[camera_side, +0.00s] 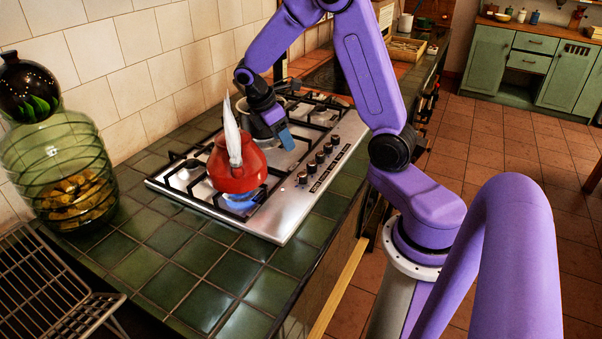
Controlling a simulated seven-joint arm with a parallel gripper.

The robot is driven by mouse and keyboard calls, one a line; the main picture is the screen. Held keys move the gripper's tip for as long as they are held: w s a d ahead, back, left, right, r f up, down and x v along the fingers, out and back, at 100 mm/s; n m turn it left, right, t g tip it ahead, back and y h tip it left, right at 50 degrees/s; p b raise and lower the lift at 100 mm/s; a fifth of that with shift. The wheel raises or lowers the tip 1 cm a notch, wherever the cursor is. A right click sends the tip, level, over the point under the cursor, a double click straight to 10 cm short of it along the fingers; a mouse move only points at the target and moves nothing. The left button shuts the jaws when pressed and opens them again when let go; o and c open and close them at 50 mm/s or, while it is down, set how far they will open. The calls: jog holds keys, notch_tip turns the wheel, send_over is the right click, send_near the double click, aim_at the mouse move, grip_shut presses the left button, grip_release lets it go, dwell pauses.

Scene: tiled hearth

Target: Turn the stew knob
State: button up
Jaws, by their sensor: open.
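The silver gas hob (275,211) lies on the green-tiled counter. Several dark knobs (320,157) stand in a row along its right side; I cannot tell which one is the stew knob. A red pot (238,168) with a pale pointed object rising from it sits on the near burner, with a blue flame (240,190) under it. My gripper (285,138) is above the hob, behind and right of the red pot and left of the knobs, apart from them. It is open and points down. My wrist partly hides a grey pot (261,127) behind it.
A green glass jar (62,165) with a dark round vessel on top stands at the left by the tiled wall. A wire rack (50,285) is at the lower left. The counter's front corner is clear. Green cabinets (530,65) stand across the room.

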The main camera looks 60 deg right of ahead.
aim_at(302, 174)
jog(key=x, duration=1.5)
jog(key=shift+f, duration=0.15)
jog(key=c, duration=1)
